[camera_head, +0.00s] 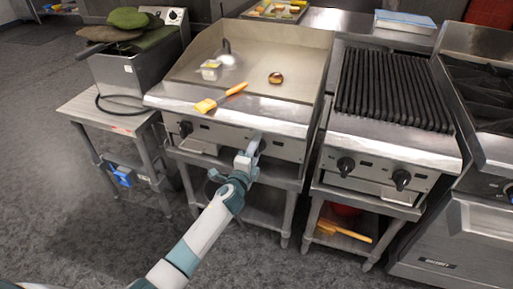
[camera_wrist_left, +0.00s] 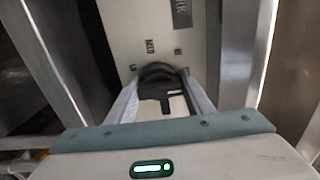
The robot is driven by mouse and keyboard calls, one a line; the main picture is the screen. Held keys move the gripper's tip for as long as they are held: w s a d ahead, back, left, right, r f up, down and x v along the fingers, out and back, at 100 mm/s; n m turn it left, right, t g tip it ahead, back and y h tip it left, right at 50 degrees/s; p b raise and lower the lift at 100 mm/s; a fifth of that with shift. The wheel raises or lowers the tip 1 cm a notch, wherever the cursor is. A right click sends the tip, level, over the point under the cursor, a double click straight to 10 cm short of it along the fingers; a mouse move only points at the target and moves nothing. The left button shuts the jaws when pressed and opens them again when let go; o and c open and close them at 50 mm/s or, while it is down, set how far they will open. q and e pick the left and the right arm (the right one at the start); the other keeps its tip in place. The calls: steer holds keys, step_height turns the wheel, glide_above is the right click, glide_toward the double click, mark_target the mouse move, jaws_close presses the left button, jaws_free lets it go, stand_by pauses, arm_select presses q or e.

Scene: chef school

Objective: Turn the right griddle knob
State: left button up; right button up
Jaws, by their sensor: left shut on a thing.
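The griddle (camera_head: 205,100) is a steel flat-top with a front panel, left of centre in the head view. Its left knob (camera_head: 185,129) is black and free. The right griddle knob (camera_wrist_left: 160,75) is black and round with a white mark, and shows in the left wrist view against the panel with printed labels. In the head view it is hidden behind my left gripper (camera_head: 256,146). My left gripper (camera_wrist_left: 160,98) is shut on this knob, one finger on each side. My right gripper is in neither view.
A grill (camera_head: 395,90) with two black knobs stands to the right. A fryer (camera_head: 140,75) on a side table stands left. The floor in front is clear.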

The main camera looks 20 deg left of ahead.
arm_select(q)
steer(key=o, duration=1)
steer(key=shift+o, duration=0.2)
steer(key=shift+s, duration=0.1)
steer(key=s, duration=1.7)
steer(key=shift+s+a, duration=0.15)
steer(key=shift+a, duration=0.15)
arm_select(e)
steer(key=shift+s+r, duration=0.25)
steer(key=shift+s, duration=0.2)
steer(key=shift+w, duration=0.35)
